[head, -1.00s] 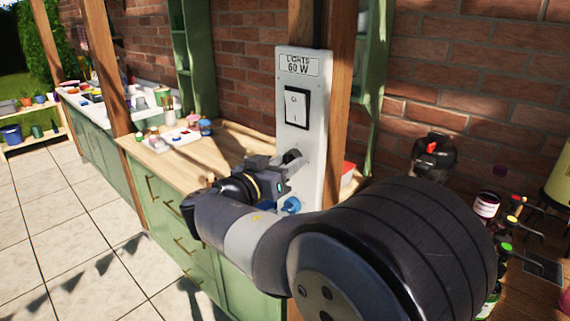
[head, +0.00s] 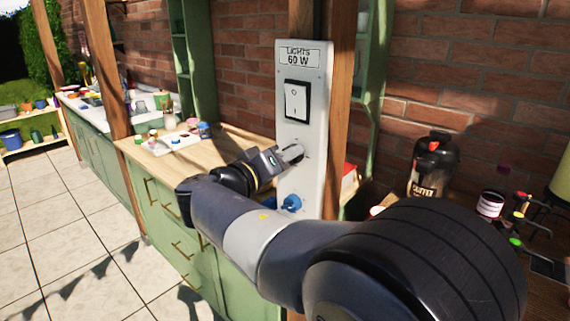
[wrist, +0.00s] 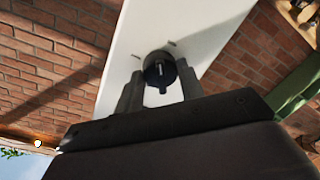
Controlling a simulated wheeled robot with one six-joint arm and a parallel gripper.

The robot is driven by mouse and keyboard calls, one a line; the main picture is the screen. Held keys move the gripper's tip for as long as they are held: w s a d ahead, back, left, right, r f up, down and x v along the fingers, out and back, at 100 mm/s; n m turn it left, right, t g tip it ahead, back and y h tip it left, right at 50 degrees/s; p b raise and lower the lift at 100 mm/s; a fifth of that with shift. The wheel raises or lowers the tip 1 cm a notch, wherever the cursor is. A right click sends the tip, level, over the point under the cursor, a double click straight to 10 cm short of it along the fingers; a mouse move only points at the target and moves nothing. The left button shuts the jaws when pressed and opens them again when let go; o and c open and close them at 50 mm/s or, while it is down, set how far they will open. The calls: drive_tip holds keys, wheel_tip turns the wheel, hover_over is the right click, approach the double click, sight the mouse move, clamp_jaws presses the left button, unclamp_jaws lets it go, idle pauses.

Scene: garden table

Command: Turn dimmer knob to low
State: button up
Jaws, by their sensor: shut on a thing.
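A white wall panel (head: 318,150) is fixed to a wooden post and carries a label reading "LIGHTS 60 W" and a white rocker switch (head: 297,101) in a black frame. The dimmer knob (wrist: 159,71) is round and black with a pale pointer line, seen in the wrist view against the panel with small marks near it. My gripper (wrist: 158,90) has one finger on each side of the knob and is shut on it. In the head view my gripper (head: 291,154) is at the panel below the switch, and its fingers hide the knob.
A blue fitting (head: 291,203) sits on the panel just below my gripper. A wooden counter (head: 225,146) with a tray of jars lies behind to the left. A dark flask (head: 432,165) and a labelled jar (head: 490,205) stand at the right.

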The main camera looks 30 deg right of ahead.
drive_tip(key=n+g+p, duration=0.1)
drive_tip(key=n+p, duration=0.2)
drive_tip(key=n, duration=0.7)
drive_tip(key=shift+w+r+n, duration=0.1)
drive_tip(key=shift+n, duration=0.3)
drive_tip(key=shift+p, duration=0.3)
drive_tip(key=o, duration=1)
drive_tip(key=shift+a, duration=0.1)
drive_tip(key=b+v, duration=0.1)
drive_tip(key=v, duration=0.9)
drive_tip(key=shift+a+b, duration=0.3)
drive_tip(key=shift+a, duration=0.05)
drive_tip(key=shift+d, duration=0.1)
